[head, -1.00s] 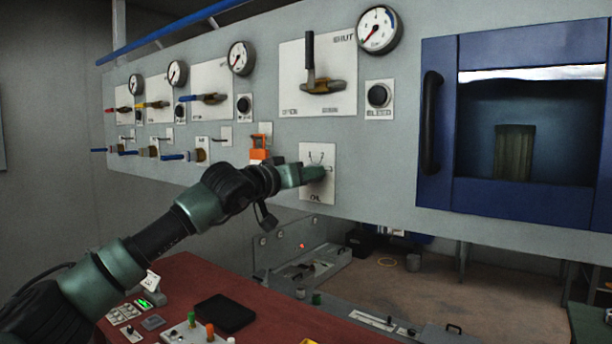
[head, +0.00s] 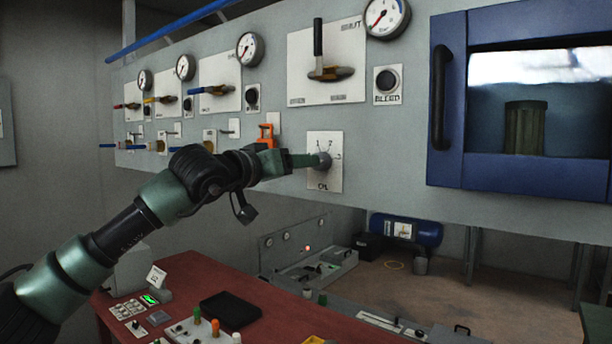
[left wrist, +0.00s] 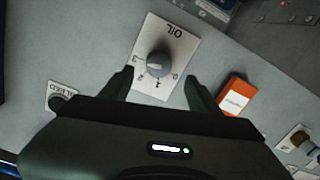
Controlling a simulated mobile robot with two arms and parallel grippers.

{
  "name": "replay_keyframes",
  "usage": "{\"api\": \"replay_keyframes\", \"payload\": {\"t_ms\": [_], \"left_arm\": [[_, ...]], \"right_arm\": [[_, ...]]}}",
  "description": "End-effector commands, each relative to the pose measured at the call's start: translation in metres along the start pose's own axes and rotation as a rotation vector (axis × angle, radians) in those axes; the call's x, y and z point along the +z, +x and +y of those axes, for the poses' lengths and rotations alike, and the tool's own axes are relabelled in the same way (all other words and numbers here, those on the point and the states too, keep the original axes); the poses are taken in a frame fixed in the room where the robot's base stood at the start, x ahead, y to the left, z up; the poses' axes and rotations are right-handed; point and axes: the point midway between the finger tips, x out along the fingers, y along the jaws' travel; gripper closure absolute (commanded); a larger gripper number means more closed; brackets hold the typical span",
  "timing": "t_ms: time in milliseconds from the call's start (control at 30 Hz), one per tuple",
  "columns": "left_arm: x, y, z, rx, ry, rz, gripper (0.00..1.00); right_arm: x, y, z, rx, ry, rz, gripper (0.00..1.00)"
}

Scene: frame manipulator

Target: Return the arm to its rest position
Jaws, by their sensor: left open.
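My left arm reaches in from the left in the head view, with its gripper (head: 300,161) at the white OIL plate (head: 325,182) on the grey panel. The grey OIL knob (head: 324,160) sits on that plate beside the fingertips. In the left wrist view my left gripper (left wrist: 158,82) is open, one finger on each side of the knob (left wrist: 158,64), with a gap showing on both sides and nothing held. Whether the fingertips reach past the knob's face is unclear. My right gripper is not in view.
An orange block (left wrist: 234,95) is close beside one finger; it also shows in the head view (head: 266,137). Valve levers (head: 210,91), gauges (head: 387,16) and a blue-framed window (head: 448,170) are on the panel. A red desk (head: 180,272) with controls lies below the arm.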

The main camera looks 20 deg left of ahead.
Motion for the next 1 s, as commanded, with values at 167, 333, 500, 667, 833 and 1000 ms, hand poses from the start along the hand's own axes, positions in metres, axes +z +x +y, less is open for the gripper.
{"api": "replay_keyframes", "payload": {"t_ms": [167, 333, 500, 667, 833, 1000], "left_arm": [[0.001, -0.01, 0.0, 0.0, 0.0, -0.001, 0.38], [0.0, -0.01, 0.0, 0.0, 0.0, -0.001, 0.38], [0.0, -0.009, 0.0, 0.0, 0.0, -0.001, 0.38], [0.013, -0.004, 0.013, 0.045, -0.049, -0.015, 0.38], [0.079, 0.009, 0.079, 0.276, -0.363, -0.103, 0.38], [0.149, -0.01, 0.168, 0.609, -1.069, -0.278, 0.38]], "right_arm": [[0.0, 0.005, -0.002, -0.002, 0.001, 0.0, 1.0], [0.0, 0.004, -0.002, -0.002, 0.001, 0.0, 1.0], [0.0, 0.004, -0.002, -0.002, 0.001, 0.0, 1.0], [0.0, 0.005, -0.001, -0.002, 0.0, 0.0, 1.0], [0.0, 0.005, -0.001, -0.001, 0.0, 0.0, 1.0], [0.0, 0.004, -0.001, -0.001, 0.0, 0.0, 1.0]]}}
